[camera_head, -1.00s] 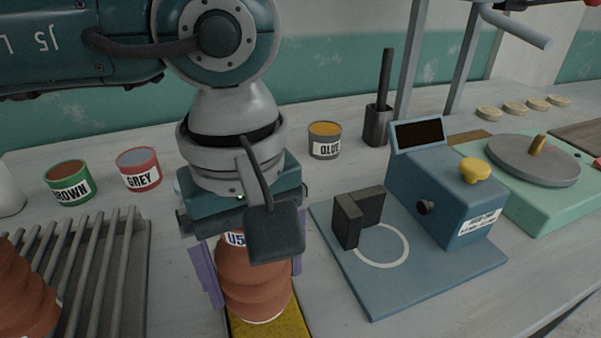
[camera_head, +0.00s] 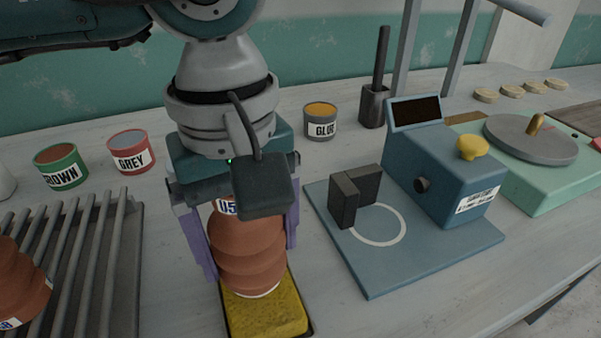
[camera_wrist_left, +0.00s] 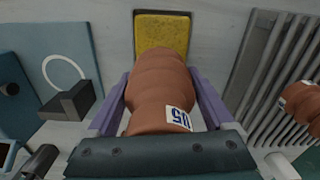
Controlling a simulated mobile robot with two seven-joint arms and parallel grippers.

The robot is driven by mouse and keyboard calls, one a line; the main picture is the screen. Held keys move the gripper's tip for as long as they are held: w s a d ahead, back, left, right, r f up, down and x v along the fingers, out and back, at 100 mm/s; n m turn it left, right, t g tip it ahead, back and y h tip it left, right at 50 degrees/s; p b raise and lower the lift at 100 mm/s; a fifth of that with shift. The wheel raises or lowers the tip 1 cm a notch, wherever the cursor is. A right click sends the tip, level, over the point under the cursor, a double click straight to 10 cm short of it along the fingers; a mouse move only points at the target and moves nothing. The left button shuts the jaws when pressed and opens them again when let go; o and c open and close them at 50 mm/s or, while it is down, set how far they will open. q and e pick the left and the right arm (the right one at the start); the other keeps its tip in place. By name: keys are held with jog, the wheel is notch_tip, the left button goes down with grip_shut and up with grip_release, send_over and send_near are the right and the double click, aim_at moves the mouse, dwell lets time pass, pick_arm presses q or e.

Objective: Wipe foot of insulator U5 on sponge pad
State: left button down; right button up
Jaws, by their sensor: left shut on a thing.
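The insulator U5 (camera_head: 250,250) is a ribbed terracotta-brown piece with a pale foot rim and a white label reading U5. My left gripper (camera_head: 248,240) is shut on it, with purple fingers on both sides, and holds it upright. The yellow sponge pad (camera_head: 265,318) lies in a dark tray below. The foot overlaps the pad's far part in the head view; I cannot tell whether it touches. In the left wrist view the insulator U5 (camera_wrist_left: 160,90) sits between the fingers, with the sponge pad (camera_wrist_left: 162,32) beyond it. My right gripper is out of view.
A metal rack (camera_head: 125,270) with another brown insulator (camera_head: 18,285) stands at left. A blue device (camera_head: 445,185) on a base plate with dark blocks is at right.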

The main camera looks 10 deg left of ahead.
pick_arm(q)
jog(key=shift+w+a+f+b, duration=0.1)
jog(key=shift+w+a+b, duration=0.8)
jog(key=shift+w, duration=0.2)
jog(key=shift+w+a+f+b, duration=0.1)
jog(key=shift+w+a+b, duration=0.65)
jog(key=shift+w+b, duration=0.25)
jog(key=shift+r, duration=0.1)
jog(key=shift+w+r+p, duration=0.15)
jog(key=shift+r+p, duration=0.55)
jog(key=shift+r, duration=0.25)
jog(key=shift+d+r+p, duration=0.1)
jog(key=shift+r+p, duration=1.45)
jog(key=shift+r, duration=1.2)
